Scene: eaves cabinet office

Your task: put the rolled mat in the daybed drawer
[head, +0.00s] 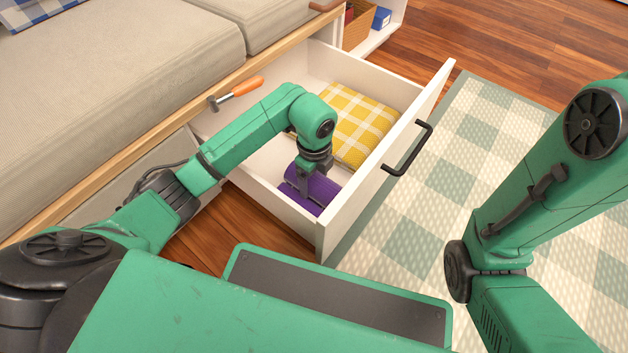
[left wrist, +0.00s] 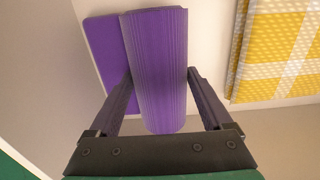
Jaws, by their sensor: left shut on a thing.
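The rolled mat (head: 323,188) is purple and is inside the open daybed drawer (head: 345,205), near its front left end. My left gripper (head: 306,186) reaches down into the drawer and is shut on the mat. In the left wrist view the ridged roll (left wrist: 157,70) sits between the two fingers of my left gripper (left wrist: 160,85). A flat purple piece (left wrist: 103,45) shows beside the roll; I cannot tell whether it is part of the mat. Whether the mat touches the drawer floor is unclear. My right gripper is out of the head view; only arm links show.
A folded yellow checked blanket (head: 358,122) fills the drawer's far part. The drawer front has a black handle (head: 407,148). A green checked rug (head: 450,200) lies beyond it. A wicker basket (head: 358,25) stands at the back.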

